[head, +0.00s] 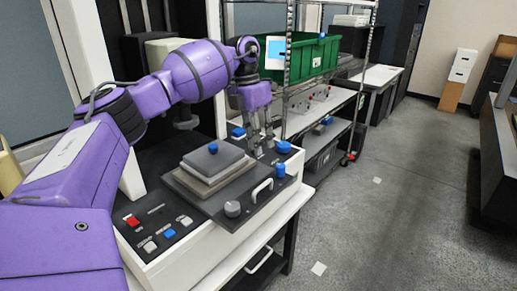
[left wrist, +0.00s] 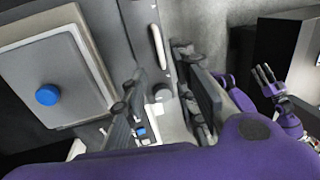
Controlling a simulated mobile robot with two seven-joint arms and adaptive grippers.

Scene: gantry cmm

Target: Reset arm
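My left arm (head: 200,72) is purple and reaches over a white machine with a dark top. My left gripper (head: 260,143) points down near the back right part of that top. In the left wrist view its two dark fingers (left wrist: 158,78) stand apart with nothing held between them. I cannot tell whether the fingertips touch the machine. My right gripper (left wrist: 264,76) shows small at the right of the left wrist view, with its fingers apart and nothing seen in them. It does not show in the head view.
The machine carries stacked grey plates with a blue knob (head: 213,148), a pale handle (head: 262,189), a grey knob (head: 232,209) and a red switch (head: 133,221). A wire rack with a green bin (head: 308,58) stands behind.

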